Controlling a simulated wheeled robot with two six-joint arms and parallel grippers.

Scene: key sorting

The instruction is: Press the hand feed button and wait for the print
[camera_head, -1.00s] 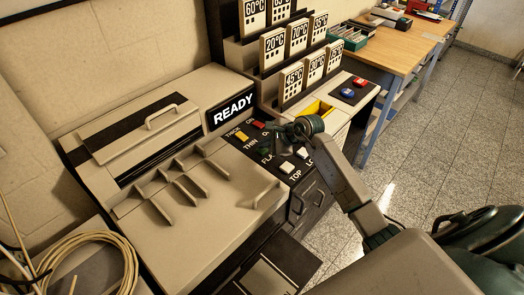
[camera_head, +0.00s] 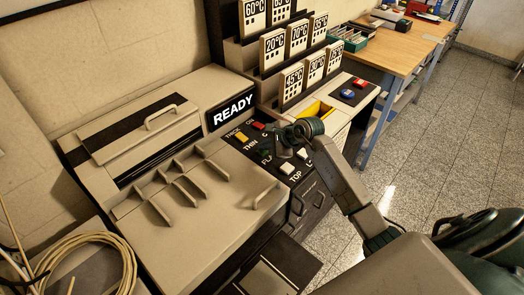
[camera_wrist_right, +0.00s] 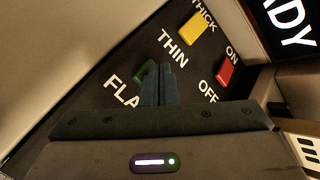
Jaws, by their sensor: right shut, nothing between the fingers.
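The printing machine (camera_head: 233,195) has a black control panel (camera_head: 322,186) at its right side. A sign on the machine (camera_head: 233,110) reads READY. My right gripper (camera_head: 270,154) is over the panel, pointing down, and hides part of it. In the right wrist view its closed fingertips (camera_wrist_right: 163,66) are beside a green button (camera_wrist_right: 143,73), partly hidden behind them; whether they touch it I cannot tell. A yellow switch (camera_wrist_right: 193,29) is by THICK and THIN, and a red switch (camera_wrist_right: 226,70) by ON and OFF. No hand feed label is readable. My left gripper is not in view.
Two white buttons (camera_head: 288,169) sit near TOP on the panel. Coiled cable (camera_head: 120,250) lies at the lower left.

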